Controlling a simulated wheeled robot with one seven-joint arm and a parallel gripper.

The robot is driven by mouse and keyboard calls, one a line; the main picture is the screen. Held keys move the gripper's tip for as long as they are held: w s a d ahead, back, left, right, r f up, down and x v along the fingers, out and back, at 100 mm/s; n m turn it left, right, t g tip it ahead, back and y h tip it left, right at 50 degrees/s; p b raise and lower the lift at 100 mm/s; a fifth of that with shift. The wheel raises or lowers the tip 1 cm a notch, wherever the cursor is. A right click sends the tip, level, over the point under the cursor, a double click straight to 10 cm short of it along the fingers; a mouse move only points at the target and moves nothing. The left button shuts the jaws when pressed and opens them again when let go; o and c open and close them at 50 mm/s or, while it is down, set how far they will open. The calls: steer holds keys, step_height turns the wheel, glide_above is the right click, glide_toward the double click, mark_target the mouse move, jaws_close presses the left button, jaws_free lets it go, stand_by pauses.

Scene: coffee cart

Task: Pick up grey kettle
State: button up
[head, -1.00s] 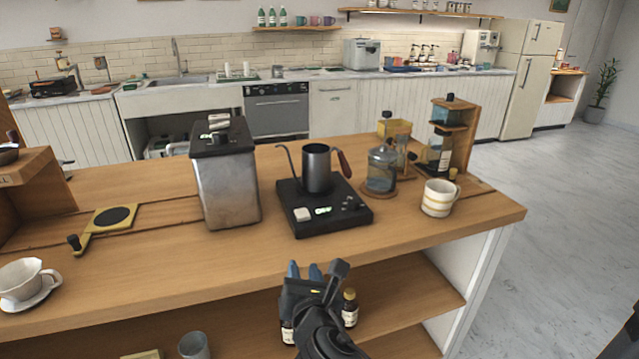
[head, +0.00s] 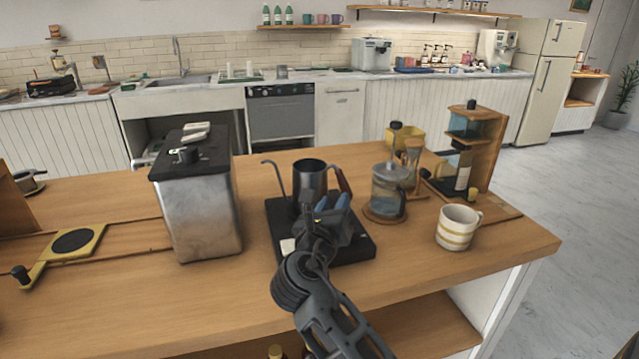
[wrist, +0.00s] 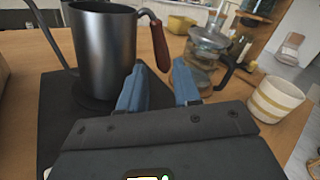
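The grey kettle (head: 309,178) stands upright on a black scale base (head: 350,252), with a thin gooseneck spout on its left and a reddish-brown handle on its right. In the wrist view the kettle (wrist: 103,50) fills the upper left, and its handle (wrist: 160,45) hangs just beyond my fingertips. My gripper (head: 333,204) is in front of the kettle, above the base, and hides part of both. In the wrist view its two blue fingers (wrist: 160,85) are apart with nothing between them. The handle looks separate from the fingers.
A glass jar (head: 388,190) stands right of the kettle, with a striped mug (head: 458,228) nearer the right edge. A steel box with a black lid (head: 200,210) stands to the left. Bare wood (head: 130,305) lies in front of it.

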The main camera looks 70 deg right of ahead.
mark_target(343, 187)
steer(key=d, duration=0.5)
steer(key=w+d, duration=0.1)
steer(key=d, duration=0.2)
steer(key=shift+d+p, duration=0.25)
steer(key=shift+p, duration=0.1)
jaws_close()
steer(key=shift+r, duration=0.1)
